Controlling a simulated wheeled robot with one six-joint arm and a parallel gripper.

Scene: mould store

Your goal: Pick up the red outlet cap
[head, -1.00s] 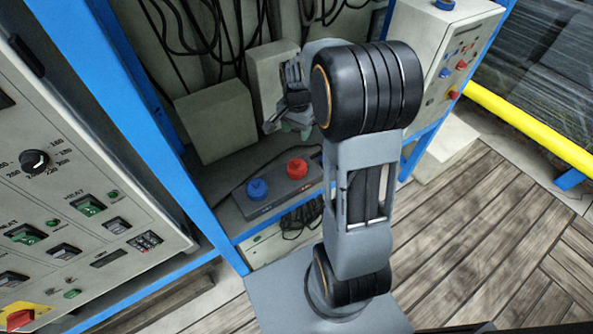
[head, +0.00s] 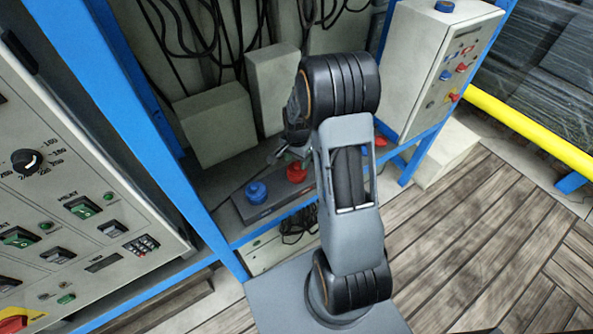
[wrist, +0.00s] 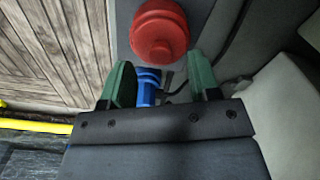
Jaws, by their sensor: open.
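The red outlet cap (head: 297,171) stands on a dark grey block on the shelf, beside a blue cap (head: 256,191). In the wrist view the red cap (wrist: 159,34) lies just past the fingertips, at the top of the picture. My gripper (wrist: 160,62) is open, with its two green fingers apart and nothing held.
Pale boxes (head: 217,122) stand behind the block. A blue frame post (head: 130,130) is on the left, and a control box (head: 440,70) is on the right. Another red item (head: 380,141) shows right of my arm. Dark cables hang at the back.

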